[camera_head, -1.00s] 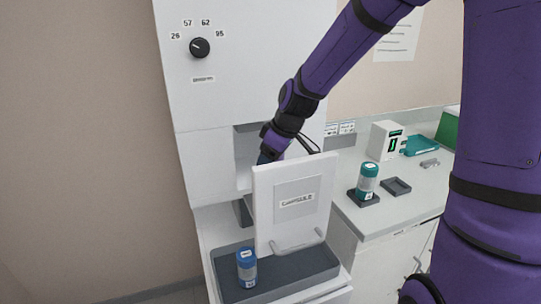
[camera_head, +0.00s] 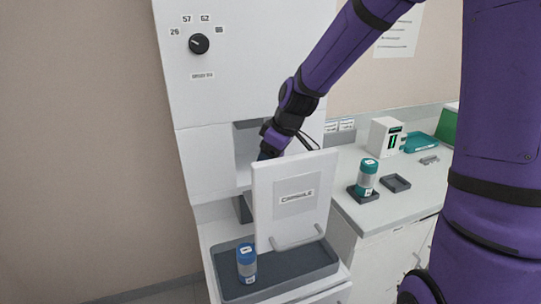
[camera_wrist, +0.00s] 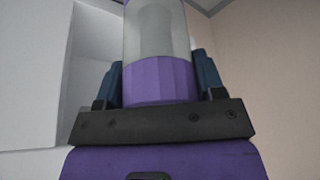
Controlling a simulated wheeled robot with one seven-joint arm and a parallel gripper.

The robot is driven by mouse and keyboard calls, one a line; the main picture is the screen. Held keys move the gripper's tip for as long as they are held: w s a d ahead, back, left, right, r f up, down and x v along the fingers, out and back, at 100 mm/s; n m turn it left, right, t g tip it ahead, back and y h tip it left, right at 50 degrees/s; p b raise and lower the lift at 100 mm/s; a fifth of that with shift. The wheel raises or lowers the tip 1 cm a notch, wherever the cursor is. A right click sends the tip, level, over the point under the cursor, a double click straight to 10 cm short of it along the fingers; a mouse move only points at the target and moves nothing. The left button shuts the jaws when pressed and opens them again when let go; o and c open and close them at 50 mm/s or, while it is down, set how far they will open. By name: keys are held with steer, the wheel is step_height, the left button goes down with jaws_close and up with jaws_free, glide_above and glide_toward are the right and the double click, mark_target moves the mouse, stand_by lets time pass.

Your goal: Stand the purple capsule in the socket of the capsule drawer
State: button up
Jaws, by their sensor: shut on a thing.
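My gripper (camera_wrist: 160,85) is shut on the purple capsule (camera_wrist: 158,82) in the wrist view, with a dark blue finger on each side of its purple end. The capsule's clear grey body runs up out of that view. In the head view my arm reaches into the recess of the white cabinet, behind the open drawer's front panel (camera_head: 263,215) labelled "CAPSULE". That panel hides my fingertips and the held capsule there. The socket of the capsule drawer is not visible.
A blue capsule (camera_head: 246,262) stands in a dark tray (camera_head: 318,264) in front of the panel. On the right counter are a teal capsule (camera_head: 367,178) in a dark holder, an empty dark holder (camera_head: 396,183), a white device (camera_head: 385,138) and a teal tray (camera_head: 418,143).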

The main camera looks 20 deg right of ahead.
steer(key=shift+f, duration=1.6)
stand_by(0.3)
steer(key=o, duration=1.1)
